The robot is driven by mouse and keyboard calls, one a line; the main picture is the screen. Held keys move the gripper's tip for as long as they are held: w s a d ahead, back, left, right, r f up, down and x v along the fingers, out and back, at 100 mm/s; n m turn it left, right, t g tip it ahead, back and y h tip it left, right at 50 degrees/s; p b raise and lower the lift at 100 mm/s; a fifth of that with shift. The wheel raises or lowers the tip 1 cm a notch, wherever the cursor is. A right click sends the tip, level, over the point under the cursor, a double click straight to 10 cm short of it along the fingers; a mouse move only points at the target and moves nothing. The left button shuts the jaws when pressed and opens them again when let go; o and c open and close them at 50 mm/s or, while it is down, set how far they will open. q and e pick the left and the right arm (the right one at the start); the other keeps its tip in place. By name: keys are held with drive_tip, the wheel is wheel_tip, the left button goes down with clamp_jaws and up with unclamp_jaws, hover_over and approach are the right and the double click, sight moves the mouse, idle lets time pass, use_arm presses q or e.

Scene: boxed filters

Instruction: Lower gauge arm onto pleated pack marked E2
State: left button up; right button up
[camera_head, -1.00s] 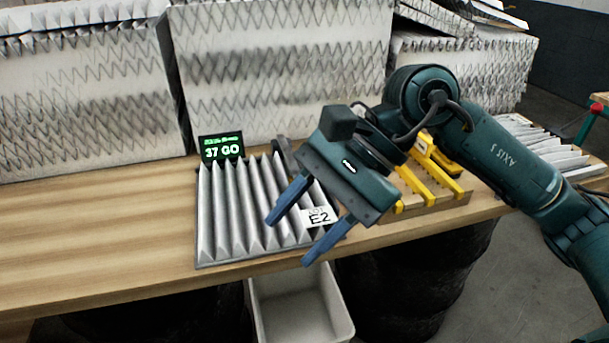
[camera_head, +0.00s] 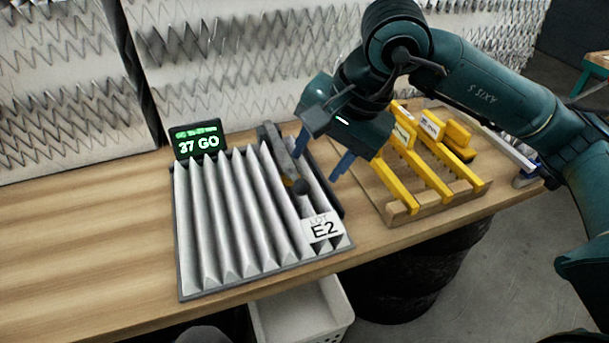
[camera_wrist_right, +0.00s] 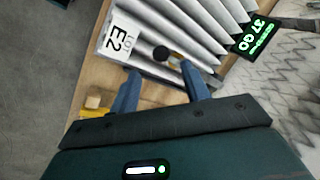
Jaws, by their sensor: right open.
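The pleated pack (camera_head: 225,215) lies flat near the table's front edge, with a white E2 label (camera_head: 322,229) at its front right; the label also shows in the right wrist view (camera_wrist_right: 121,40). The grey gauge arm (camera_head: 280,157) reaches low over the pack's right part and ends in a black knob (camera_head: 301,187). I cannot tell whether its underside touches the pleats. The display (camera_head: 198,143) reads 37 GO. My right gripper (camera_head: 315,168) is open and empty, just behind and above the knob. In the right wrist view the knob (camera_wrist_right: 160,53) shows just past the fingertips. My left gripper is out of view.
A wooden rack (camera_head: 403,213) with several yellow bars stands right of the pack. Large pleated blocks (camera_head: 235,65) line the back. A white bin (camera_head: 298,318) sits below the table edge. The tabletop left of the pack is clear.

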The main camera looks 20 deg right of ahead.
sight(304, 183)
drive_tip(key=x, duration=0.6)
drive_tip(key=shift+w+a+f, duration=0.15)
drive_tip(key=shift+a+f, duration=0.05)
drive_tip(key=shift+f, duration=0.15)
clamp_jaws()
drive_tip(key=shift+p, duration=0.3)
